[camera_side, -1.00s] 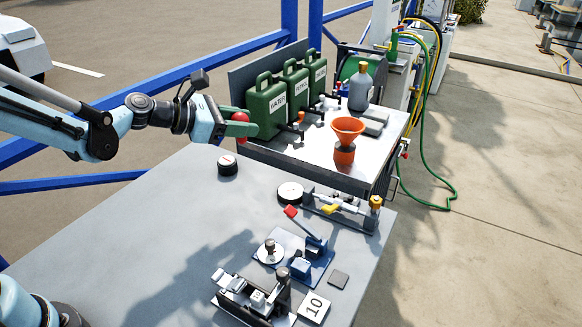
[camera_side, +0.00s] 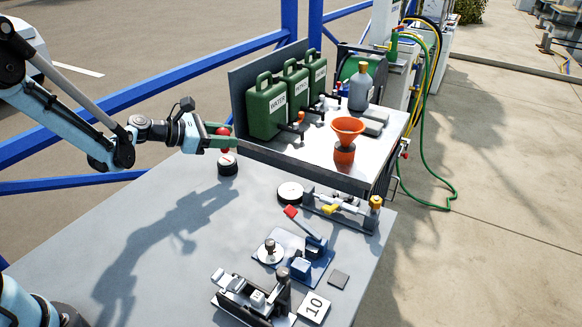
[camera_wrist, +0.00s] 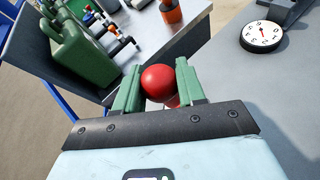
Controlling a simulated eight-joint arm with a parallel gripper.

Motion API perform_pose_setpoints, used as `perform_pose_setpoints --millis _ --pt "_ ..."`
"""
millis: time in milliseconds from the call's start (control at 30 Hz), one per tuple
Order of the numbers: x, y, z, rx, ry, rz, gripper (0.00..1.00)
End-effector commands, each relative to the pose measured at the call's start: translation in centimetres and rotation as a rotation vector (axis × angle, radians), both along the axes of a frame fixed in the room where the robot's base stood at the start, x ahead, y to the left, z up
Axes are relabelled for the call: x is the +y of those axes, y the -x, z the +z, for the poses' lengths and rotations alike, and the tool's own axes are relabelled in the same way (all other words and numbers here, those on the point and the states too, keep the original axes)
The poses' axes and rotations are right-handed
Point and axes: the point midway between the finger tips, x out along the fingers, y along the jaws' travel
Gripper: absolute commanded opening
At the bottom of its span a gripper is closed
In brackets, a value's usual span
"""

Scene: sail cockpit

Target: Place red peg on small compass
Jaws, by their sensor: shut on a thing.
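My gripper (camera_side: 222,141) is shut on the red peg (camera_side: 223,131), with the green fingers on either side of it. The peg's round red head stands above the fingers, and a red part shows below them. In the wrist view the red head (camera_wrist: 158,81) sits between the fingertips (camera_wrist: 158,84). The small compass (camera_side: 228,168), a short black cylinder with a pale face, stands on the grey table directly below the peg in the side view. Whether the peg touches it I cannot tell. In the wrist view the compass is mostly or wholly hidden behind the peg and fingers.
A larger white-faced dial (camera_side: 290,192) lies to the right; it also shows in the wrist view (camera_wrist: 262,35). Green jerrycans (camera_side: 267,108) and an orange funnel (camera_side: 347,130) stand on the raised bench behind. A blue lever device (camera_side: 308,258) is nearer the front. The left table is clear.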

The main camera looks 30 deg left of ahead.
Motion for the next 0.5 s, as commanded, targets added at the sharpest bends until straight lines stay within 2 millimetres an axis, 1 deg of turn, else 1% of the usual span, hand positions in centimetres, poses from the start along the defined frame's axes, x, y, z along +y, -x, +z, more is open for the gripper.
perform_pose_setpoints --millis 33,100,200,500 --pt "0.0 0.0 -0.7 0.0 0.0 0.0 0.1" --pt "0.0 0.0 -1.4 0.0 0.0 0.0 0.1" --pt "0.0 0.0 -2.0 0.0 0.0 0.0 0.1" --pt "-0.1 0.0 -2.1 0.0 0.0 0.0 0.1"
